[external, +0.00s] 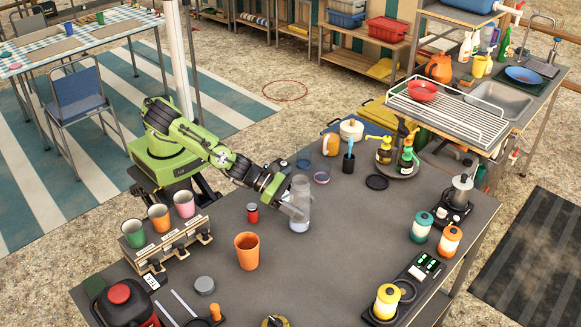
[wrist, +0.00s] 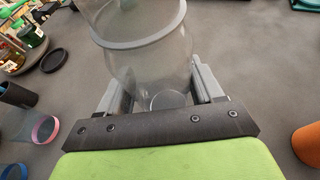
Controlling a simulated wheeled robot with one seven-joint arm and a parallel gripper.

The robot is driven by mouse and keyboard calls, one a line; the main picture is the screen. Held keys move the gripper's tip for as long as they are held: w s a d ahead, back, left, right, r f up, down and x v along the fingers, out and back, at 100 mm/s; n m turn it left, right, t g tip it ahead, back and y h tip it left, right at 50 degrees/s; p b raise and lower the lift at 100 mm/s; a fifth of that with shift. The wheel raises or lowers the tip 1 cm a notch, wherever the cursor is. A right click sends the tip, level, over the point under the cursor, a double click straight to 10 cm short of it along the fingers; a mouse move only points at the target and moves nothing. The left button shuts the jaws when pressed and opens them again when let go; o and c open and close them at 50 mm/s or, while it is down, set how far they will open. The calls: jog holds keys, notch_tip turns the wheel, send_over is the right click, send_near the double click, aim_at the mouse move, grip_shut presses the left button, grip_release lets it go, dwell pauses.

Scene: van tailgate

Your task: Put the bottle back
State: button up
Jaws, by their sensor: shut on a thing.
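A clear, see-through bottle (external: 300,197) is upright near the middle of the dark table. My gripper (external: 291,208) comes at it from the left and is shut on its side. In the wrist view the clear bottle (wrist: 140,45) fills the space between the two grey fingers of my gripper (wrist: 160,88), with its round rim toward the top. I cannot tell whether its base touches the table or hangs just above it.
A small red jar (external: 252,213) and an orange cup (external: 247,251) stand close by on the left. A round stand (external: 396,169) with pump bottles and a black disc (external: 377,182) lie behind right. The tabletop right of the bottle is clear.

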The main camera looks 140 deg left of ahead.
jog(key=shift+f, duration=0.15)
jog(key=o, duration=1.3)
